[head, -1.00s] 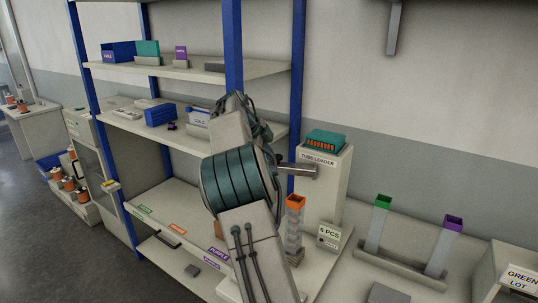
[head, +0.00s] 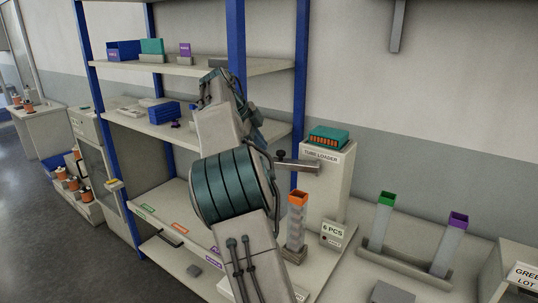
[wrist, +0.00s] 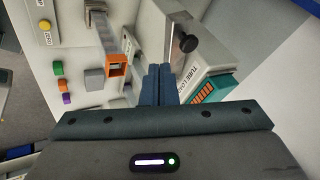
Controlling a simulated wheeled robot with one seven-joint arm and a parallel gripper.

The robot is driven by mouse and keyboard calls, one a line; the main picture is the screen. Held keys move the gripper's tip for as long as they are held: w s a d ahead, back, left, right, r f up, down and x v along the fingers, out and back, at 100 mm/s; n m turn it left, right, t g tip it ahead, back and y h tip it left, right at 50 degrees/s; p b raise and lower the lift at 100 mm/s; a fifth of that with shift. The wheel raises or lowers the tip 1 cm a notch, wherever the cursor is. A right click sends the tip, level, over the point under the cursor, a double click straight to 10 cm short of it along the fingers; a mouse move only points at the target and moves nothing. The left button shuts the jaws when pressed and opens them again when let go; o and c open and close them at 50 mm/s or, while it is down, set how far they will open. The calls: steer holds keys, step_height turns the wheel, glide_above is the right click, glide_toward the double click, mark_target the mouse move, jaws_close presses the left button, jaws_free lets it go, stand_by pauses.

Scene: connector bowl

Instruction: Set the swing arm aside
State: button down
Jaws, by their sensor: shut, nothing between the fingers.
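The swing arm (head: 299,164) is a grey metal bar with a black knob, at the front of the tube loader (head: 322,185). It reaches left over the orange-topped tube (head: 297,222), apart from it in the picture. In the wrist view the swing arm (wrist: 178,28) and its black knob lie just beyond my fingertips. My gripper (wrist: 159,70) is shut and empty, its dark fingers together beside the bar. Whether they touch it I cannot tell. In the head view my arm hides the fingers.
A teal rack (head: 329,137) sits on the loader. The orange-topped tube (wrist: 116,68) stands close left of my fingers in the wrist view. Green (head: 386,200) and purple (head: 457,220) tubes stand right on the bench. Blue-post shelves (head: 237,45) are behind my arm.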

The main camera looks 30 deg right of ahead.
steer(key=v, duration=0.5)
steer(key=shift+w+a, duration=0.2)
steer(key=shift+r, duration=0.1)
steer(key=s+a+f+n+t+y, duration=0.1)
steer(key=s+a+f+n+y, duration=0.1)
steer(key=s+a+f+n, duration=0.3)
steer(key=s+a+f+n+y, duration=0.2)
steer(key=s+a+f+n, duration=0.2)
steer(key=s+f+n, duration=0.3)
steer(key=s+a+f+n+t+y, duration=0.1)
steer(key=s+a+f+n, duration=0.4)
steer(key=s+n, duration=0.9)
steer(key=s+f+y, duration=0.1)
steer(key=s, duration=0.8)
steer(key=shift+a+f+t+y, duration=0.3)
steer(key=shift+a+y, duration=0.05)
steer(key=shift+y, duration=0.05)
steer(key=shift+a, duration=0.1)
